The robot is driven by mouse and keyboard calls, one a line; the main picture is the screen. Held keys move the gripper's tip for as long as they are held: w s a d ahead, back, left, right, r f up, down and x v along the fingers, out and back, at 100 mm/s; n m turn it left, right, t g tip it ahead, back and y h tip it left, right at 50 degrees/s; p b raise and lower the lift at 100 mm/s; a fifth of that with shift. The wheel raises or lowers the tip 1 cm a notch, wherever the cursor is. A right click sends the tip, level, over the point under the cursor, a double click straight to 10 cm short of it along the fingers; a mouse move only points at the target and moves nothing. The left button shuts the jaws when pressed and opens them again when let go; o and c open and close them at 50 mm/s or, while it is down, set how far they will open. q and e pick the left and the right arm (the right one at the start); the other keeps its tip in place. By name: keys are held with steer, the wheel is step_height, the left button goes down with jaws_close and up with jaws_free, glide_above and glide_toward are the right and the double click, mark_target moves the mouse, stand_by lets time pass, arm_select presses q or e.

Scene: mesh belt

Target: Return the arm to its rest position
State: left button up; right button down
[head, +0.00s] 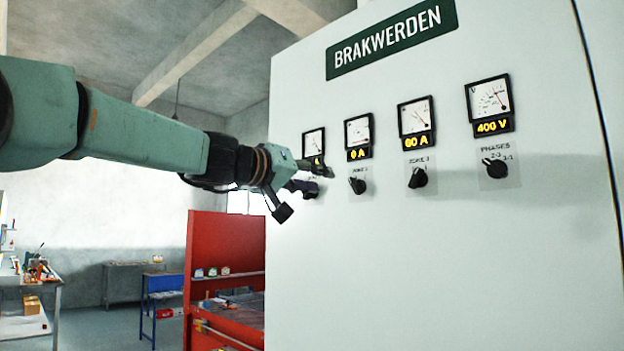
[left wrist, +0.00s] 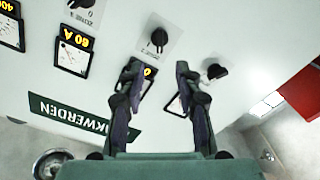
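My left arm comes in from the left in the head view. Its gripper (head: 307,192) is in front of the left part of a pale control cabinet (head: 450,270). The fingers are spread apart and empty; the left wrist view shows the open gripper (left wrist: 158,67) too, with the cabinet face behind it. The gripper partly covers the leftmost meter (head: 313,141) and its knob in the head view. That knob (left wrist: 216,72) shows clear of the fingers in the left wrist view, as does the neighbouring knob (left wrist: 159,38). My right gripper is not in view.
More black knobs (head: 417,177) stick out under meters reading 0 A, 60 A and 400 V. A green BRAKWERDEN sign (head: 392,38) is above them. A red workbench (head: 212,258) stands left of the cabinet. A cluttered table (head: 28,280) is at far left.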

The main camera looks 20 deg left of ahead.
arm_select(q)
steer(key=shift+s+a, duration=0.1)
steer(key=shift+s, duration=0.2)
steer(key=shift+w, duration=0.1)
